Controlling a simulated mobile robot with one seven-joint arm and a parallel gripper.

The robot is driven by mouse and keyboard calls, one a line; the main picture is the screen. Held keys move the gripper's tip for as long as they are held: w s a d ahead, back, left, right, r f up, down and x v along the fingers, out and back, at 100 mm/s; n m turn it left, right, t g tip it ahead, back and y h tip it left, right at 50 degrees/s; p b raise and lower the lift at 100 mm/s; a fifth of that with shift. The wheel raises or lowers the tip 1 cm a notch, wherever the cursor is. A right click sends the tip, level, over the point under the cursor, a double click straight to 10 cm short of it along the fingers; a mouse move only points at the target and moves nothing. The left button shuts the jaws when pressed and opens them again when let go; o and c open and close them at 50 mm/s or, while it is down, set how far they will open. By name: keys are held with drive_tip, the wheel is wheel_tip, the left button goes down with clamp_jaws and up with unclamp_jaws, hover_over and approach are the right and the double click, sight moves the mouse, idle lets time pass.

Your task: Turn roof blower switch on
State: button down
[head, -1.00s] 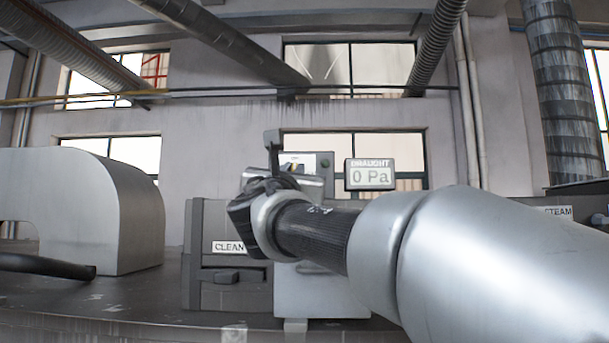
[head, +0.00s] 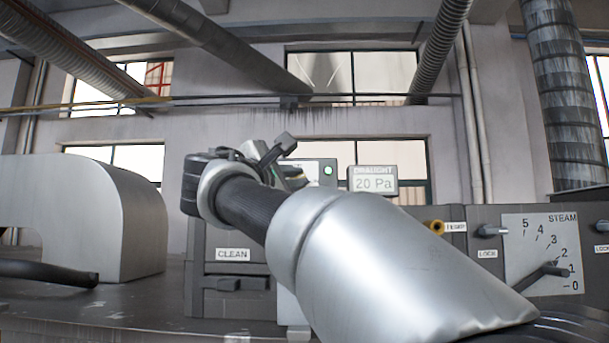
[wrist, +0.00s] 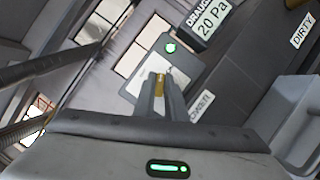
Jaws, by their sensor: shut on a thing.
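The roof blower switch (wrist: 159,78) is a small yellow-brass knob on a pale panel face. In the wrist view my gripper's fingers (wrist: 160,96) are shut on the switch. A round green lamp (wrist: 170,47) on the same switch box is lit; it also shows in the head view (head: 328,170). The draught display (head: 374,184) reads 20 Pa; it also shows in the wrist view (wrist: 211,18). In the head view my wrist hides most of the switch.
A drawer unit labelled CLEAN (head: 233,255) stands below my wrist. A STEAM dial panel (head: 543,250) with a lever is at the right. A grey rounded housing (head: 90,210) is at the left. A label reading DIRTY (wrist: 303,32) shows in the wrist view.

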drive_tip(key=m+g+p, duration=0.1)
drive_tip(key=m+g, duration=0.1)
drive_tip(key=m, duration=0.3)
drive_tip(key=shift+m, duration=0.4)
drive_tip(key=shift+g, duration=0.3)
drive_tip(key=c, duration=1.8)
unclamp_jaws()
drive_tip(key=b+v, duration=0.1)
drive_tip(key=v, duration=1.6)
drive_tip(key=shift+s+b, duration=0.25)
drive_tip(key=shift+b, duration=0.15)
